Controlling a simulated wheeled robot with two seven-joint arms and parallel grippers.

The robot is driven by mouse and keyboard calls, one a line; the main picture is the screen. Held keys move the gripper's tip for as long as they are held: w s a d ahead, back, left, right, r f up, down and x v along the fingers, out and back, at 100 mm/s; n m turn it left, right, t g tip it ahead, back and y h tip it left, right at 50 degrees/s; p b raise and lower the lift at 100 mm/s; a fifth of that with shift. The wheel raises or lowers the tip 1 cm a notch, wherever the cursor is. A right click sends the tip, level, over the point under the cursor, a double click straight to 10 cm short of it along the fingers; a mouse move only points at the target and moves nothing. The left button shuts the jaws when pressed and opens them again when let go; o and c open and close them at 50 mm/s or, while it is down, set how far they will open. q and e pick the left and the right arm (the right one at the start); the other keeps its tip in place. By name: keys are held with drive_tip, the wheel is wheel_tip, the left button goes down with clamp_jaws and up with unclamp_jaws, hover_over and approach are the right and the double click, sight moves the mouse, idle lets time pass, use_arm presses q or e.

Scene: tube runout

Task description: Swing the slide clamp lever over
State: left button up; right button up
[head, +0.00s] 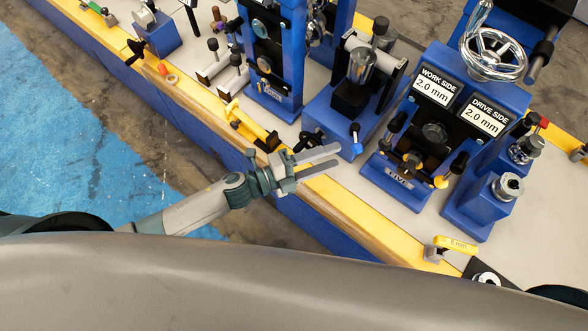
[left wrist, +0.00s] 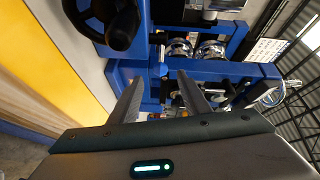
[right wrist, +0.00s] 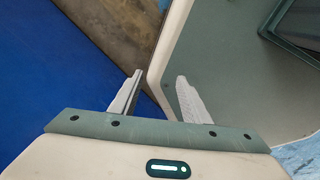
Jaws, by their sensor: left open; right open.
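A small lever with a blue tip (head: 356,140) stands at the front of a blue slide block (head: 325,122) in the head view; I take it to be the slide clamp lever. My left gripper (head: 338,155) is open, its fingers pointing right, with the tips just left of and slightly below the lever. No contact can be made out. In the left wrist view my open left gripper (left wrist: 160,80) faces blue frames and metal rollers; I cannot pick out the lever there. My right gripper (right wrist: 160,78) is open and empty in the right wrist view, away from the machine.
A black star knob (head: 309,141) sits just above the left fingers. A roll stand with gauge labels (head: 434,85) and a chrome handwheel (head: 494,55) is to the right. A yellow rail (head: 350,212) runs along the bench's front edge. A yellow tagged piece (head: 455,244) lies at lower right.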

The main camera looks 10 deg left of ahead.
use_arm(q)
drive_tip(key=b+v, duration=0.2)
drive_tip(key=v, duration=0.7)
